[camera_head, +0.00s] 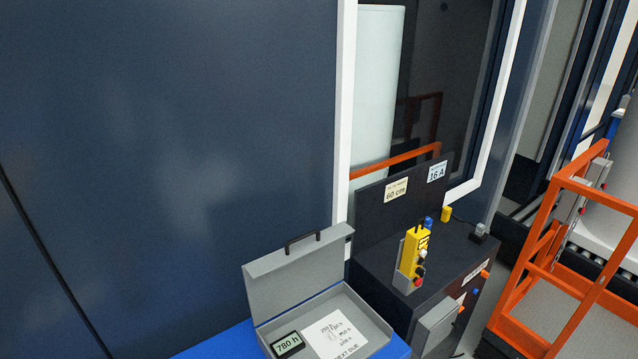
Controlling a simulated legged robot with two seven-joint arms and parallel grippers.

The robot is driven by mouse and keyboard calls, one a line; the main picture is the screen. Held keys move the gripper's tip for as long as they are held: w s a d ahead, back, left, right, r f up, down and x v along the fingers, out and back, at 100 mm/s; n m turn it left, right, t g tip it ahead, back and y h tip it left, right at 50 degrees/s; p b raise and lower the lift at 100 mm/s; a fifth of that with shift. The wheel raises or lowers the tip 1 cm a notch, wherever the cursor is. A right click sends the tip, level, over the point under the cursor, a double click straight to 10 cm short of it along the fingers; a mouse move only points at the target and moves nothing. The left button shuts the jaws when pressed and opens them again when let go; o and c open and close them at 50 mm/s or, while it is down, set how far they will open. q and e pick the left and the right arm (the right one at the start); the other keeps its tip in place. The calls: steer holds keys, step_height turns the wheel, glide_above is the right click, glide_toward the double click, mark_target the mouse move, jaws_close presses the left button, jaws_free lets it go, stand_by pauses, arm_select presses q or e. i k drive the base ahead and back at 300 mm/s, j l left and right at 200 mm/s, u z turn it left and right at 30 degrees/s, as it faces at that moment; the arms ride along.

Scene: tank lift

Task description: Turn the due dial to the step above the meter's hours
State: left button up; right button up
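An hour meter (288,345) with a dark frame reads "780 h". It lies in the lower left of an open grey case (262,283), whose lid stands up behind it. To its right in the case is a white plate (334,335) lettered "NEXT DUE" at the bottom edge, with small step figures around a pale, hard-to-see dial. The figures are too small to read surely, and I cannot tell where the dial points. Neither of my grippers is in view.
The case sits on a blue surface (215,345). Right of it, a dark cabinet (460,250) carries a yellow control pendant (412,250) and labels "60 cm" (396,190) and "16 A" (437,173). An orange railing (545,240) stands at far right. A dark blue wall (160,150) fills the left.

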mark_target(334, 335)
steer(key=k+j+u, duration=0.15)
steer(key=u, duration=0.25)
steer(key=k+j+u, duration=0.15)
steer(key=j+u, duration=0.2)
steer(key=l, duration=0.1)
